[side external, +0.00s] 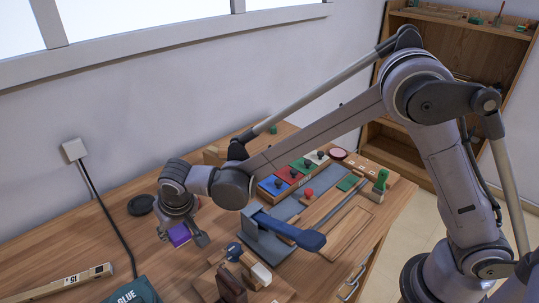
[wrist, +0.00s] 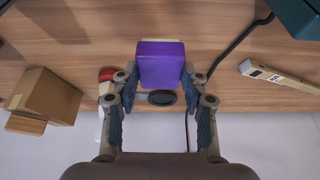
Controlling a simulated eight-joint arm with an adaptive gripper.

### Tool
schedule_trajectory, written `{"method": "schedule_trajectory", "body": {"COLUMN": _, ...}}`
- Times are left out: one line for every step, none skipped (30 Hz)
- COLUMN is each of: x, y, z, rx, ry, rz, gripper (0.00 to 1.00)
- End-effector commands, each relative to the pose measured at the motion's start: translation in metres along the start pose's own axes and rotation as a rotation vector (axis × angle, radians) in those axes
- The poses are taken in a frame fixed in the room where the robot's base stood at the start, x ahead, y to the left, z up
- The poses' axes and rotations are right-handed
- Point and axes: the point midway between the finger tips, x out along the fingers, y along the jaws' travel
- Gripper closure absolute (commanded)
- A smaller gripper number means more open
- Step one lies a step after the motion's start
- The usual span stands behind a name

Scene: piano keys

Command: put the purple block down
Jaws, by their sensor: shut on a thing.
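The purple block (side external: 179,235) is between the fingers of my gripper (side external: 182,238), over the left part of the wooden table. In the wrist view the purple block (wrist: 161,62) sits upright between the two fingertips of my gripper (wrist: 159,78), which are shut on it. The fingers hide part of the block in the side view. I cannot tell whether its underside touches the table.
A black disc (side external: 141,205) lies behind the gripper. A dark green glue box (side external: 133,292), a wooden strip (side external: 65,281) and a black cable (side external: 103,208) are to the left and front. A blue-handled tool (side external: 290,231) stands to the right. Bare table (side external: 85,235) lies left of the gripper.

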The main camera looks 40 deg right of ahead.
Motion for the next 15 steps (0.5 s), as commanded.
{"method": "schedule_trajectory", "body": {"x": 0.004, "y": -0.008, "z": 0.002, "rx": -0.003, "ry": 0.0, "rz": -0.001, "gripper": 0.88}}
{"method": "schedule_trajectory", "body": {"x": 0.006, "y": -0.011, "z": 0.002, "rx": -0.003, "ry": 0.0, "rz": 0.0, "gripper": 0.88}}
{"method": "schedule_trajectory", "body": {"x": 0.008, "y": -0.014, "z": 0.003, "rx": -0.001, "ry": 0.0, "rz": 0.0, "gripper": 0.88}}
{"method": "schedule_trajectory", "body": {"x": 0.009, "y": -0.015, "z": 0.003, "rx": 0.0, "ry": 0.0, "rz": 0.0, "gripper": 0.88}}
{"method": "schedule_trajectory", "body": {"x": 0.009, "y": -0.017, "z": 0.004, "rx": 0.0, "ry": 0.0, "rz": 0.0, "gripper": 0.88}}
{"method": "schedule_trajectory", "body": {"x": 0.011, "y": -0.018, "z": 0.004, "rx": 0.0, "ry": 0.0, "rz": 0.001, "gripper": 0.88}}
{"method": "schedule_trajectory", "body": {"x": 0.012, "y": -0.018, "z": 0.005, "rx": 0.0, "ry": 0.0, "rz": 0.001, "gripper": 0.88}}
{"method": "schedule_trajectory", "body": {"x": 0.015, "y": -0.019, "z": 0.006, "rx": 0.0, "ry": 0.0, "rz": 0.001, "gripper": 0.88}}
{"method": "schedule_trajectory", "body": {"x": 0.019, "y": -0.019, "z": 0.008, "rx": 0.0, "ry": 0.0, "rz": 0.001, "gripper": 0.88}}
{"method": "schedule_trajectory", "body": {"x": 0.023, "y": -0.019, "z": 0.009, "rx": 0.0, "ry": 0.0, "rz": 0.001, "gripper": 0.88}}
{"method": "schedule_trajectory", "body": {"x": 0.027, "y": -0.019, "z": 0.011, "rx": 0.0, "ry": 0.0, "rz": 0.001, "gripper": 0.88}}
{"method": "schedule_trajectory", "body": {"x": 0.032, "y": -0.019, "z": 0.013, "rx": 0.0, "ry": 0.0, "rz": 0.001, "gripper": 0.88}}
{"method": "schedule_trajectory", "body": {"x": 0.036, "y": -0.019, "z": 0.015, "rx": 0.0, "ry": 0.0, "rz": 0.001, "gripper": 0.88}}
{"method": "schedule_trajectory", "body": {"x": 0.039, "y": -0.018, "z": 0.016, "rx": 0.0, "ry": 0.0, "rz": 0.001, "gripper": 0.88}}
{"method": "schedule_trajectory", "body": {"x": 0.043, "y": -0.018, "z": 0.018, "rx": 0.0, "ry": 0.0, "rz": 0.001, "gripper": 0.88}}
